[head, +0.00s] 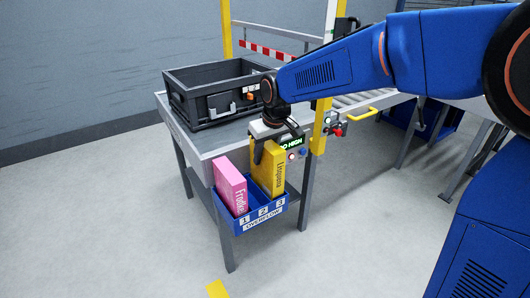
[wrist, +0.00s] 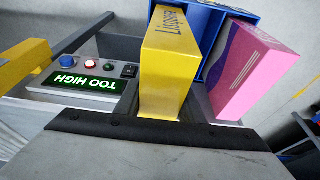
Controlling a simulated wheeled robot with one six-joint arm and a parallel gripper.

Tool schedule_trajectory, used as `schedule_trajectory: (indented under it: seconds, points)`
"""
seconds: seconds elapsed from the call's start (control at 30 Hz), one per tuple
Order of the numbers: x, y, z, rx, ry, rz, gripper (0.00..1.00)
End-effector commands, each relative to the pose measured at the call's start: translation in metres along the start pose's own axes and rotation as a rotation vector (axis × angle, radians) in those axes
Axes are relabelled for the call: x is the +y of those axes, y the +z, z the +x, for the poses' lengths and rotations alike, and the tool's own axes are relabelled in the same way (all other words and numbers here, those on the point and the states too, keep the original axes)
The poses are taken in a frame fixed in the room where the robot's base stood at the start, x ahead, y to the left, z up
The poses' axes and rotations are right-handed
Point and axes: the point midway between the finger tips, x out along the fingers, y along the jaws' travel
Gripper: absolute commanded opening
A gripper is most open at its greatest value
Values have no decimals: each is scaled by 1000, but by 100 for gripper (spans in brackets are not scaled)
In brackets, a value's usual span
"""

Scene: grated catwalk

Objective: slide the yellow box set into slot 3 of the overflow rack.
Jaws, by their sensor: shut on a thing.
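The yellow box (head: 268,174) stands upright at the right end of the blue overflow rack (head: 247,226), by the label 3. My gripper (head: 270,146) is shut on its upper end. In the wrist view the yellow box (wrist: 167,72) reaches toward the rack (wrist: 214,62). I cannot tell for certain whether its lower end is inside slot 3 or just above it. A pink box (head: 230,186) stands in slot 1, slightly tilted. Slot 2 between the boxes looks empty. The fingertips are not clear in the wrist view.
A small panel with a green display (wrist: 87,84) reading TOO HIGH and buttons sits beside the yellow box. A dark grey crate (head: 212,97) stands on the table (head: 203,139) behind. A yellow post (head: 321,125) rises close to the right of my gripper.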

Motion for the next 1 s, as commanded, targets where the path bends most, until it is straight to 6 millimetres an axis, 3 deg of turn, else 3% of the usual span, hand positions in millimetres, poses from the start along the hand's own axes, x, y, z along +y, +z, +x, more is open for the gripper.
schedule_trajectory:
  seconds: [1.0]
  points:
    - [0, 9, 30, 1, 0, 0, 0]
